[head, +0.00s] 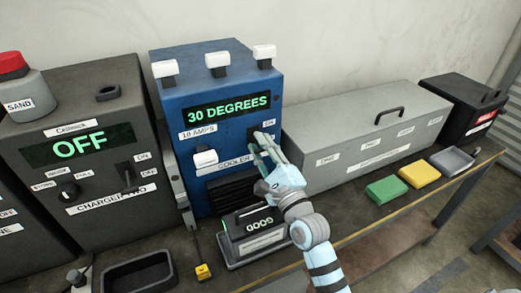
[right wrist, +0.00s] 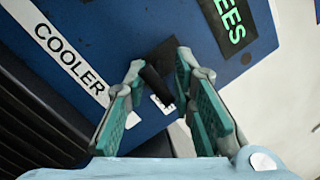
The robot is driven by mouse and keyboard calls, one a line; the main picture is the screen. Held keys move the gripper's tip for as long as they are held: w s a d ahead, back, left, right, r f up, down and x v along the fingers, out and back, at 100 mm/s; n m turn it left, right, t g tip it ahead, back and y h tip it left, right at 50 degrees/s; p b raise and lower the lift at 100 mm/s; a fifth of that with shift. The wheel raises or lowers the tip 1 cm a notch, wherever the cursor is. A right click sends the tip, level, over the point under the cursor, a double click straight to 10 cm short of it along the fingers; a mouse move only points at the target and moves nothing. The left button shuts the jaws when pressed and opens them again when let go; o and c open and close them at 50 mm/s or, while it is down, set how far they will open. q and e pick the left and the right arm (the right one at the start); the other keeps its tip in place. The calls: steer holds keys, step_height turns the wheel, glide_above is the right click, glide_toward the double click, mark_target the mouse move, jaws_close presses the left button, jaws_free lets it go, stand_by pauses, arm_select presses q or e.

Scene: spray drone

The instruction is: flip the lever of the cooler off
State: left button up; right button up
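The cooler (head: 232,75) is a blue box whose display reads "30 DEGREES". Its "COOLER" label also shows in the right wrist view (right wrist: 70,58). The black lever (right wrist: 157,84) stands out from the cooler's front panel. In the head view it is mostly hidden by my right gripper (head: 261,143), near the "ON" label. In the right wrist view my right gripper (right wrist: 160,66) has its fingers apart, with the lever between the fingertips. A firm hold on it does not show. I cannot tell clearly which way the lever is set. My left gripper is not in view.
A dark charger box (head: 85,150) reading "OFF" stands left of the cooler. A small device reading "GOOD" (head: 258,224) stands in front, below my right gripper. A long grey box (head: 365,128) is to the right. Green (head: 387,189) and yellow (head: 421,173) blocks lie on the bench.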

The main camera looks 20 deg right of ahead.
steer(key=shift+s, duration=0.1)
steer(key=v, duration=1.1)
steer(key=shift+s+f, duration=0.1)
steer(key=shift+s, duration=0.3)
